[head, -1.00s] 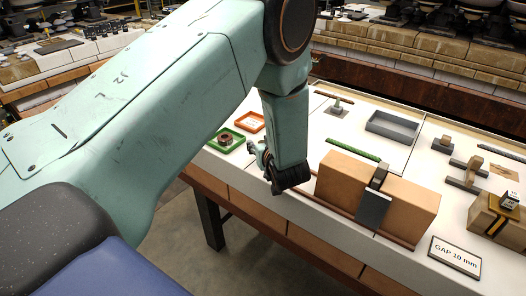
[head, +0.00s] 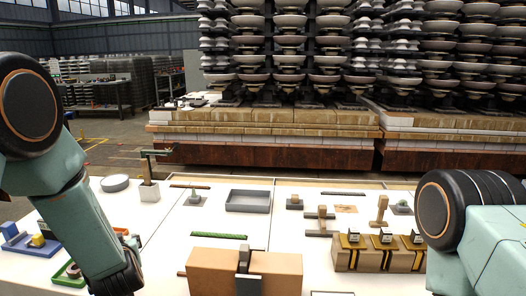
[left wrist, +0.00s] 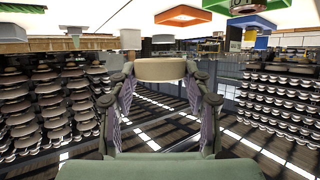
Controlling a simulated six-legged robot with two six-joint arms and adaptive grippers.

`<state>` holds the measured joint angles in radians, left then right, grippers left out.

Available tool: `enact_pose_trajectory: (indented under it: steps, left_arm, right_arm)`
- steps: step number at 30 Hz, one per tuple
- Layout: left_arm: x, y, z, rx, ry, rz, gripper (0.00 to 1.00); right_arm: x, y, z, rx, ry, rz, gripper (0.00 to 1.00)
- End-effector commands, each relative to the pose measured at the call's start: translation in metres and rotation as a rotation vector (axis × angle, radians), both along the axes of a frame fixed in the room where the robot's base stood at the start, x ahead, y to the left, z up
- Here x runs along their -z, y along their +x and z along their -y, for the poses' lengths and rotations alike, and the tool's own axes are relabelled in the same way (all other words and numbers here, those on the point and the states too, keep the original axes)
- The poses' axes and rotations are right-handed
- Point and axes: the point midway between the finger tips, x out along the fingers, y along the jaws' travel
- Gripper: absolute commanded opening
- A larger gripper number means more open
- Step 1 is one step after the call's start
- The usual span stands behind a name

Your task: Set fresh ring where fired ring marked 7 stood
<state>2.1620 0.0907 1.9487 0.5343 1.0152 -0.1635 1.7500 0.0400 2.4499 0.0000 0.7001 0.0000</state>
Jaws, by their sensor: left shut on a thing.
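My left gripper (left wrist: 160,78) is shut on a pale beige ring (left wrist: 160,69), seen edge-on between its two fingers in the left wrist view. In the head view my left arm hangs down at the left, and its dark wrist hides the fingers and the held ring. A dark reddish ring (head: 73,270) lies in a green tray (head: 62,281), partly behind that arm. I cannot read a 7 on any ring. My right arm stands at the right, with its gripper out of view.
An orange tray (head: 121,231) lies behind my left arm, a blue tray (head: 18,246) with small blocks farther left. A large brown block (head: 205,264) with a dark clamp stands front centre. A grey tray (head: 248,208) lies behind it. Tall insulator stacks (head: 290,60) stand beyond the table.

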Motion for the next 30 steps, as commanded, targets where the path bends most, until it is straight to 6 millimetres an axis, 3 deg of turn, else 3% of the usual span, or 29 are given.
enact_pose_trajectory:
  steps: [8, 16, 30]
  left_arm:
    - [0.011, -0.007, 0.016, 0.257, -0.005, 0.0, 0.14]
    - [0.017, -0.027, 0.047, 0.534, -0.006, 0.003, 0.14]
    - [0.01, -0.095, 0.115, 1.057, -0.003, 0.007, 0.14]
  right_arm:
    - [0.0, 0.0, 0.0, 0.0, 0.0, 0.0, 0.0]
    - [0.0, 0.0, 0.0, 0.0, 0.0, 0.0, 0.0]
    - [0.0, 0.0, 0.0, 0.0, 0.0, 0.0, 0.0]
